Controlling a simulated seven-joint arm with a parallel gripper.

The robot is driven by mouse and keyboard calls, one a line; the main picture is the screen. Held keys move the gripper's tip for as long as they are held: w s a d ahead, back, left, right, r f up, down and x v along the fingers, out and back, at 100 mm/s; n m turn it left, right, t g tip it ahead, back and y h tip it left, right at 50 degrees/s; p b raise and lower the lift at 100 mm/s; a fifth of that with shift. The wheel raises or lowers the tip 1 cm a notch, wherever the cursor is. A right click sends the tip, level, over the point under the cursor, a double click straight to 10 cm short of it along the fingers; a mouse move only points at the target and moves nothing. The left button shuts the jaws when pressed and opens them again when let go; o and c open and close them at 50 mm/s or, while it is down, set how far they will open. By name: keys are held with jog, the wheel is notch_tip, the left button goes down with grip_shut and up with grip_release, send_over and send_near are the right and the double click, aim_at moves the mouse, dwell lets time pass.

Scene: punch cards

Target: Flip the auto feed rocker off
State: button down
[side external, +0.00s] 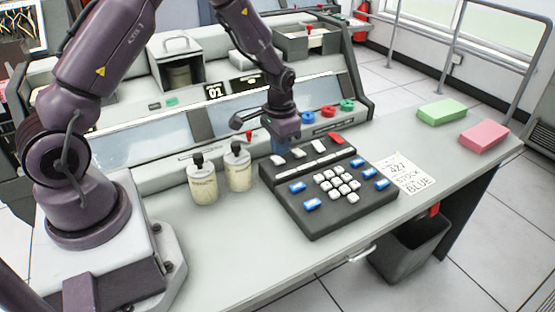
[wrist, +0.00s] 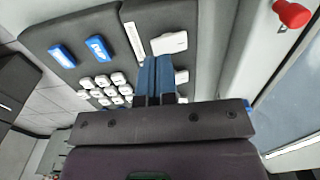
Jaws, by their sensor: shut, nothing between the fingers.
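A black keypad console (side external: 330,215) sits on the desk, with white rocker keys (side external: 298,153) and a red key (side external: 336,139) along its back. Labels are too small to read, so I cannot tell which rocker is auto feed. My gripper (side external: 279,149) points down at the back left of the console, its blue fingers shut and empty. In the wrist view the fingertips (wrist: 157,60) are just beside a wide white rocker (wrist: 168,43). Another white key (wrist: 181,77) is partly hidden behind the fingers. I cannot tell whether the fingertips touch a rocker.
Two cream canisters (side external: 221,173) with black tops stand left of the console. A red knob (wrist: 292,13) shows in the wrist view. A paper note (side external: 405,173) lies to the right, with green (side external: 441,112) and pink (side external: 484,135) blocks beyond. The desk front is clear.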

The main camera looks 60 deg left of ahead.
aim_at(280, 161)
jog(key=shift+f, duration=1.3)
dwell(1.0)
jog(key=shift+r, duration=3.55)
jog(key=s+d+r+t, duration=0.2)
jog(key=s+d+r, duration=0.2)
jog(key=s+r, duration=0.6)
jog(key=s+d+r+t, duration=0.3)
jog(key=s+d+r, duration=0.2)
jog(key=s+r, duration=0.5)
notch_tip(280, 161, up, 2)
jog(key=shift+s+d+t, duration=0.2)
jog(key=shift+d+t, duration=0.1)
